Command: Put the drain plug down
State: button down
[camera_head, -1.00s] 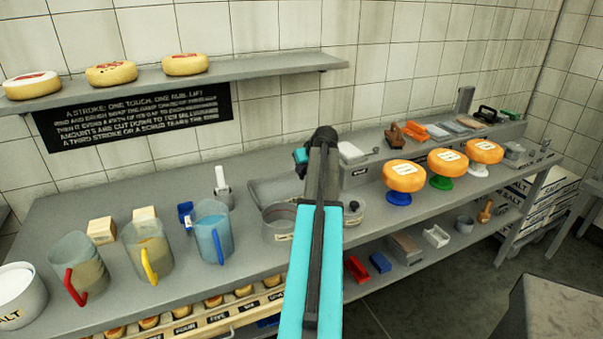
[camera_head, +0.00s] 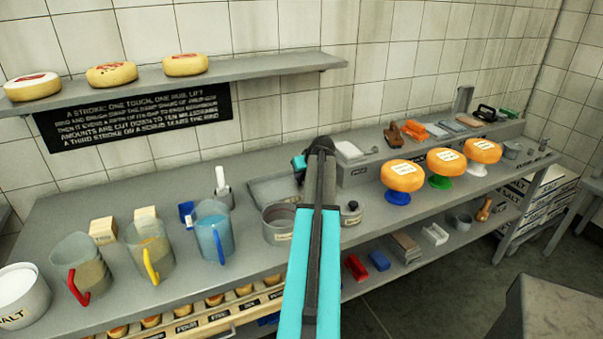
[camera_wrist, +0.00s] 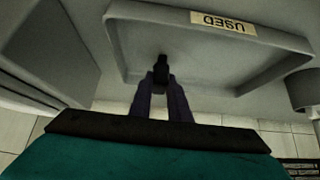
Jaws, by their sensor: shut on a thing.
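My gripper (camera_wrist: 161,88) is shut on a small dark piece, seemingly the drain plug (camera_wrist: 161,64). The wrist view shows the plug in front of a shallow grey tray (camera_wrist: 240,105) with a label reading USED. I cannot tell whether the plug touches the tray. In the head view the tray (camera_head: 262,191) lies on the bench, partly behind my arm.
A round grey pan (camera_head: 280,226) stands just in front of the tray. A small pot with a dark knob (camera_head: 351,208) is right of my arm. Jugs, including a blue one (camera_head: 213,232), stand left. Orange cheese wheels (camera_head: 402,175) stand right. A shelf (camera_head: 250,72) hangs behind.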

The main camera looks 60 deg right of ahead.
jog(key=shift+f, duration=0.2)
jog(key=c, duration=1.7)
grip_release()
jog(key=shift+o, duration=0.2)
jog(key=shift+r, duration=0.2)
jog(key=b+v, duration=0.2)
jog(key=v, duration=1)
jog(key=shift+f, duration=0.1)
